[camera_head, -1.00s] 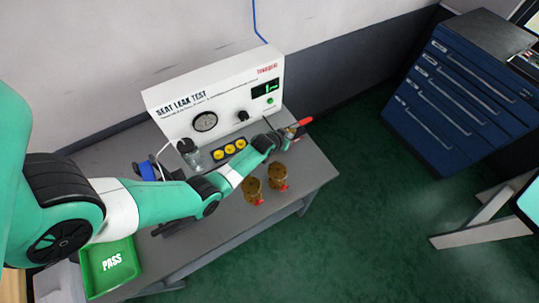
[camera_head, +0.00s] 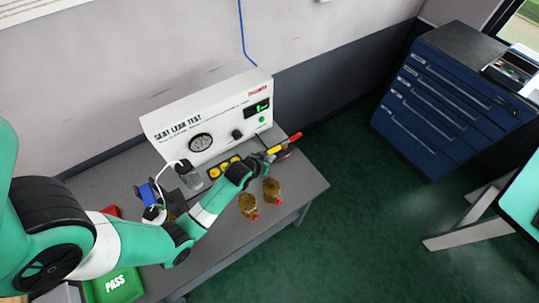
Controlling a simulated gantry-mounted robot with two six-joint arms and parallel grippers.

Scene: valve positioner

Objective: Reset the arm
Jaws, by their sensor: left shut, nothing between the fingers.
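My left arm reaches in from the left across the bench, and its gripper (camera_head: 270,156) is at the bench's right side, in front of the test panel's right end. The gripper is small in the picture; its fingers are shut with nothing seen between them. A slim red and yellow handle-like thing (camera_head: 293,139) lies just beyond the fingertips; I cannot tell whether they touch. The white seat leak test panel (camera_head: 235,112) stands at the back with a round gauge and a lit green display. Two brass valve bodies (camera_head: 248,205) (camera_head: 271,191) stand in front of the arm. My right gripper is not in view.
A green PASS tray (camera_head: 128,283) lies at the bench's (camera_head: 312,183) front left, with a red tray (camera_head: 110,211) behind my arm. A clear bottle (camera_head: 189,175) and a blue device (camera_head: 148,193) stand at the left. A blue drawer cabinet (camera_head: 450,100) stands apart at right.

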